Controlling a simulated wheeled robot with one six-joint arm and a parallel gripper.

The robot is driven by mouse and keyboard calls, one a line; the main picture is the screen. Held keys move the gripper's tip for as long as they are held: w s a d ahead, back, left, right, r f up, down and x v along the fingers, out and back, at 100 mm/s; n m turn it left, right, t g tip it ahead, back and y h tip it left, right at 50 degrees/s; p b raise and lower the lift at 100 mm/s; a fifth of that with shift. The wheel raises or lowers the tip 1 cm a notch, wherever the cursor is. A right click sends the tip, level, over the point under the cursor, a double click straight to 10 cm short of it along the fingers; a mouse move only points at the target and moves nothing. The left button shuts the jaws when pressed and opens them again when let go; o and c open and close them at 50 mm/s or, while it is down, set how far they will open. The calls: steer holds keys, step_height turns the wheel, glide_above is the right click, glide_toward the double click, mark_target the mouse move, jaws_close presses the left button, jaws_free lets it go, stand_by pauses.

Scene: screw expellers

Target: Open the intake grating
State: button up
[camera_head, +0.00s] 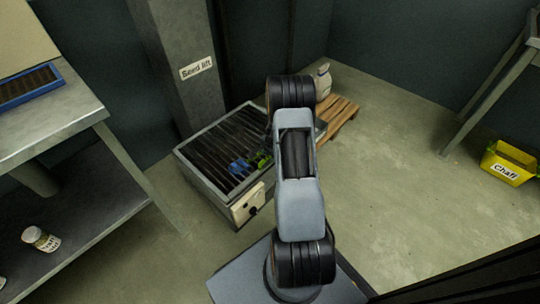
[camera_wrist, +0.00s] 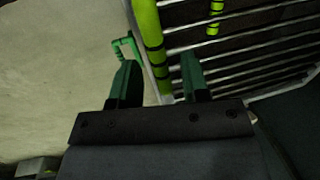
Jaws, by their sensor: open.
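The intake grating (camera_head: 222,148) is a dark barred panel in a grey metal frame, low on the floor below the "Seed lift" column. It lies flat in its frame. In the wrist view its pale bars (camera_wrist: 240,55) run across the upper right. A yellow-green bar with black rings (camera_wrist: 150,35) runs along the grating's edge. My gripper (camera_wrist: 160,78) is open, its green fingers on either side of the lower end of this edge. I cannot tell whether they touch it. In the head view my arm hides most of the gripper and the grating's right side.
A cream control box (camera_head: 247,203) is on the intake's front. A wooden pallet (camera_head: 338,118) with a pale sack (camera_head: 323,80) stands behind right. A metal bench (camera_head: 50,125) is at left. A yellow "Chaff" bin (camera_head: 510,160) is at far right. The floor between is clear.

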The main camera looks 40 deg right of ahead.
steer(key=shift+c, duration=0.3)
jaws_close()
stand_by(0.3)
